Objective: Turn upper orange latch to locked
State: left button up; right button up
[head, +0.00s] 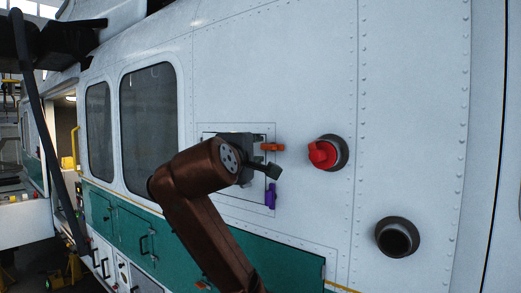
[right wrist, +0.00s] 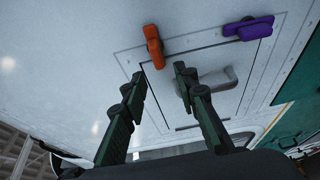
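The upper orange latch (head: 272,147) sits at the right edge of a rectangular hatch panel on the white fuselage. It lies roughly horizontal in the head view. In the right wrist view the orange latch (right wrist: 154,47) shows ahead of the fingers, clear of both. The purple latch (head: 270,196) below it stands upright, and it also shows in the right wrist view (right wrist: 249,28). My right gripper (head: 266,163) is in front of the hatch, just beside and below the orange latch. Its fingers (right wrist: 156,80) are apart with nothing between them. My left gripper is not in view.
A grey handle (right wrist: 214,79) is on the hatch, near one finger. A red knob (head: 322,153) protrudes right of the latches, with a dark round port (head: 397,238) lower right. Windows (head: 149,124) lie to the left. The wall above the hatch is clear.

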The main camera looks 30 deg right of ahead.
jog(key=v, duration=0.7)
dwell(0.4)
